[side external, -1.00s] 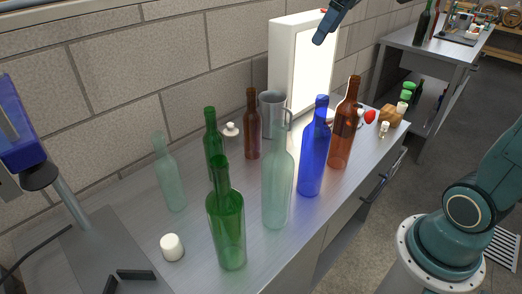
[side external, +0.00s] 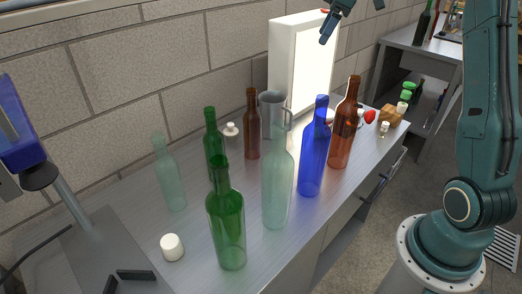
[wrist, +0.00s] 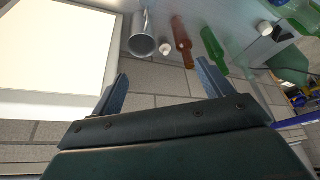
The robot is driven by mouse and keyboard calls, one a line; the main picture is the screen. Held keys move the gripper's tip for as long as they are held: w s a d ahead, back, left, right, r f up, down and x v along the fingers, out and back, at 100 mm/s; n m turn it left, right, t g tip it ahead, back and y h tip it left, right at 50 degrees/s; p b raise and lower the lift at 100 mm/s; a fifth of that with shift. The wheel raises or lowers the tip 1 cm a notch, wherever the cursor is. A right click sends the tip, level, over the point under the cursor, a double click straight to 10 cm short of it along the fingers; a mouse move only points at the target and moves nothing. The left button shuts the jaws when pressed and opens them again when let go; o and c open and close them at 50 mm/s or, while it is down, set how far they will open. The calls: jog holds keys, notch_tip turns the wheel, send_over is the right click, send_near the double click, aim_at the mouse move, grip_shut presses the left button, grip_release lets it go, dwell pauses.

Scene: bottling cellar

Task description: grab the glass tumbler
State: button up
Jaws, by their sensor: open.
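I cannot clearly make out a glass tumbler in either view. A small pale shape beside the amber bottle (side external: 344,135) is partly hidden and too small to name. My gripper (side external: 354,14) is at the top of the side view, above the bench and in front of the bright panel, with its jaws apart and nothing between them. In the wrist view my gripper (wrist: 162,76) shows two spread fingers with only the wall behind them. A grey metal mug (side external: 272,112) stands near the panel; it also shows in the wrist view (wrist: 143,44).
Tall bottles crowd the bench (side external: 300,225): a blue one (side external: 313,160), a pale green one (side external: 277,185), a green one (side external: 227,225) and others. The lit white panel (side external: 312,65) stands at the back. A white cap (side external: 172,247) lies in front.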

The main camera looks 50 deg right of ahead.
notch_tip(320, 180, down, 19)
jog(key=d, duration=0.1)
jog(key=shift+w+d+r, duration=0.15)
jog(key=shift+d+r, duration=0.05)
jog(key=shift+d, duration=0.1)
jog(key=shift+f, duration=0.1)
send_over(301, 124)
jog(key=s+a, duration=0.1)
jog(key=s, duration=0.2)
notch_tip(301, 124, down, 8)
jog(key=shift+a, duration=0.15)
jog(key=shift+x, duration=2.5)
